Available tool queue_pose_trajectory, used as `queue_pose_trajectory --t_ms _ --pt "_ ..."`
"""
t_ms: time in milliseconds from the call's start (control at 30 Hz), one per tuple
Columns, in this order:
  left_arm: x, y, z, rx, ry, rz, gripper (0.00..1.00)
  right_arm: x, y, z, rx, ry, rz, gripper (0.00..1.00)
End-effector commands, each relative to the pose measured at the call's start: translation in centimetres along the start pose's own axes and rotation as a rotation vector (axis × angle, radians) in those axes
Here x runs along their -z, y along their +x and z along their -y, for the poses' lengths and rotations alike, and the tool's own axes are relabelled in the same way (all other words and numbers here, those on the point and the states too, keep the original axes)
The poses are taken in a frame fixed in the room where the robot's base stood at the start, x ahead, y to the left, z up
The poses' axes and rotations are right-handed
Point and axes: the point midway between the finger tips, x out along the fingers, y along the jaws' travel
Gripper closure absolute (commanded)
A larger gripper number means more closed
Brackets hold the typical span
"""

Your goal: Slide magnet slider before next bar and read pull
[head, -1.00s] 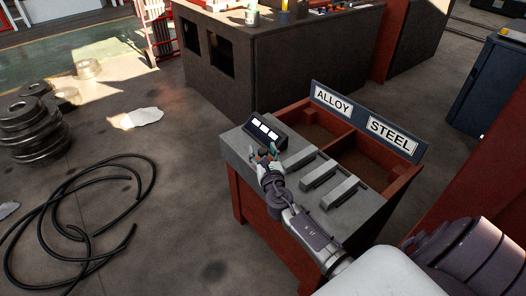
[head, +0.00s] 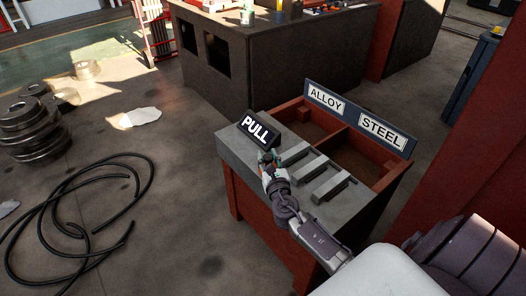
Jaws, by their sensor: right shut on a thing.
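A dark display box (head: 257,129) on the grey bench top (head: 234,150) reads "PULL" in white letters. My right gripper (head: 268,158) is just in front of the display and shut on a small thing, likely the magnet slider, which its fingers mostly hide. Several grey bars lie side by side to its right: a near-left bar (head: 294,154), a middle bar (head: 311,169) and a right bar (head: 331,187). The gripper is beside the left end of the leftmost bar; whether anything touches is unclear. My left gripper is not in view.
Behind the bars are two open red bins, marked by an ALLOY sign (head: 325,100) and a STEEL sign (head: 380,131). Black cable coils (head: 70,205) and stacked metal rings (head: 35,130) lie on the floor at left. A dark cabinet (head: 270,60) stands behind.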

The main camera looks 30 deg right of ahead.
Motion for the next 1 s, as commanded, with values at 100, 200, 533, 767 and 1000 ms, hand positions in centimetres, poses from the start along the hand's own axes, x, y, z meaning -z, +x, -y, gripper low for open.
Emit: queue_pose_trajectory --t_ms 100,200,533,767,1000 --pt "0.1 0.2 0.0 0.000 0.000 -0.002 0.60 -0.3 -0.1 0.1 0.000 0.003 0.005 1.00" --pt "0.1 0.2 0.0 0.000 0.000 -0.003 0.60 -0.3 -0.1 0.1 0.000 0.003 0.006 1.00" --pt "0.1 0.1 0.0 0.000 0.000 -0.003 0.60 -0.3 -0.1 0.1 0.000 0.003 0.005 0.40" --pt "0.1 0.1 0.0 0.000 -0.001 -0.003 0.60 -0.3 -0.1 0.1 0.000 0.003 0.005 0.40" --pt "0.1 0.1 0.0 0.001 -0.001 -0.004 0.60 -0.1 -2.7 0.0 -0.002 0.002 0.003 0.40"
